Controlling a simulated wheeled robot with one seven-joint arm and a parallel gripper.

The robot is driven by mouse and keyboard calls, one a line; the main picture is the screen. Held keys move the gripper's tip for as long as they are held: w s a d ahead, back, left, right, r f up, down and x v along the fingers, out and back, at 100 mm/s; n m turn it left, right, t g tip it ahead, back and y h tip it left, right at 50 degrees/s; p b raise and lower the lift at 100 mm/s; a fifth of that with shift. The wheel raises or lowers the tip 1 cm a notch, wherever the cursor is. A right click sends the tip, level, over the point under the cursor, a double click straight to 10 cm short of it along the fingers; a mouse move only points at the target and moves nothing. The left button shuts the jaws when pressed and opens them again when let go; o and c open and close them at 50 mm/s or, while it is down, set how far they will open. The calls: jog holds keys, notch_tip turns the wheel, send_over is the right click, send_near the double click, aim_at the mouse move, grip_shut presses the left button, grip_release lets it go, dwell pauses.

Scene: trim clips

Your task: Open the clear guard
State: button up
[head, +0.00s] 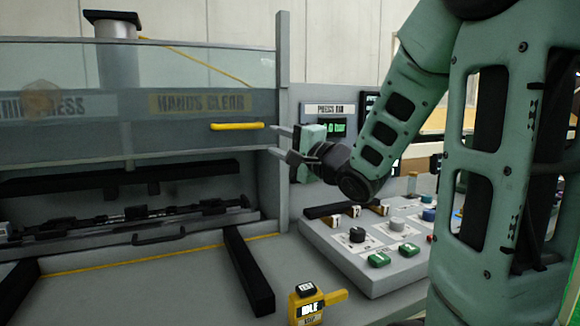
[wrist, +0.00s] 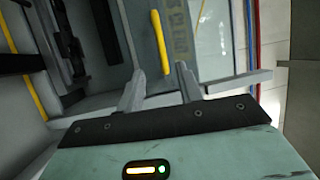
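The clear guard (head: 190,75) is a see-through panel across the front of the trim press, marked "HANDS CLEAR". Its yellow bar handle (head: 237,126) is at the panel's lower right and lies level. My gripper (head: 276,141) is just right of the handle, with its two fingers apart, pointing left at it, and nothing between them. In the wrist view the handle (wrist: 160,43) lies ahead of the open fingers (wrist: 160,82), roughly in line with the gap and apart from the fingertips. The guard also shows there (wrist: 205,40).
A grey press post (head: 283,60) stands close behind my gripper. A sloped control panel (head: 350,255) with knobs and green buttons is below my arm. A black rail (head: 248,270) and a yellow tag device (head: 312,300) are on the bench. The press bed (head: 130,215) holds dark parts.

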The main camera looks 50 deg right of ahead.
jog(key=shift+s+f+b, duration=0.15)
jog(key=shift+s+b, duration=0.45)
jog(key=shift+s, duration=0.15)
jog(key=shift+s+f+b, duration=0.1)
jog(key=shift+s+b, duration=0.5)
jog(key=shift+s, duration=0.15)
jog(key=w+a+f+n+g+y+p, duration=0.1)
jog(key=a+f+n+g+p, duration=0.2)
jog(key=a+f+n+g, duration=0.5)
jog(key=w+a+f+n+g+p, duration=0.1)
jog(key=a+f+n+g+p, duration=0.2)
jog(key=a, duration=0.8)
jog(key=s+a+f+n+g+p, duration=0.2)
jog(key=s+a+n, duration=0.4)
jog(key=s, duration=0.5)
jog(key=s+a+f+n+g+p, duration=0.2)
jog(key=s+a+f+n+g, duration=0.2)
jog(key=s+a+n+g, duration=0.3)
jog(key=s, duration=0.3)
jog(key=shift+s+n+h+p, duration=0.3)
jog(key=shift+s+h+p, duration=0.1)
